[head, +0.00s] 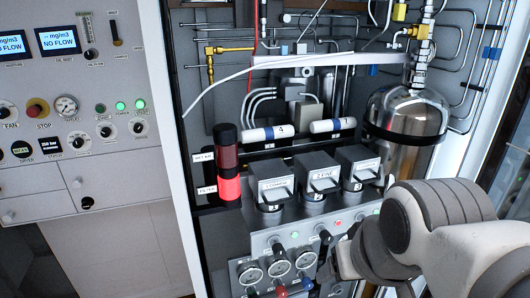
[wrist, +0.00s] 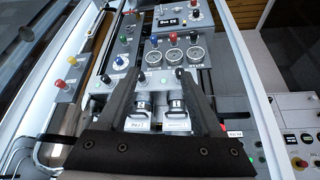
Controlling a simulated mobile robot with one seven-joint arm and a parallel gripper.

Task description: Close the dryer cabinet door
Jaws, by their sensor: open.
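The dryer cabinet (head: 175,150) stands open in the middle of the head view, with its inner piping, silver tank and valves exposed. A white frame edge shows at its right side in the head view and along the left in the wrist view (wrist: 62,85). I cannot tell whether this edge belongs to the door, and no door panel or handle is clearly visible. My gripper (wrist: 157,76) is open and empty, its two dark fingers pointing at the gauges and valve blocks inside the cabinet. In the head view my arm comes in from the lower right, partly hiding the cabinet's lower front.
A grey control panel (head: 75,110) with displays, a red stop button and green lights is left of the cabinet. A red-lit cylinder (head: 228,185), labelled valve blocks (head: 323,180) and the steel tank (head: 406,118) fill the cabinet. Wooden slats show beyond its right edge.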

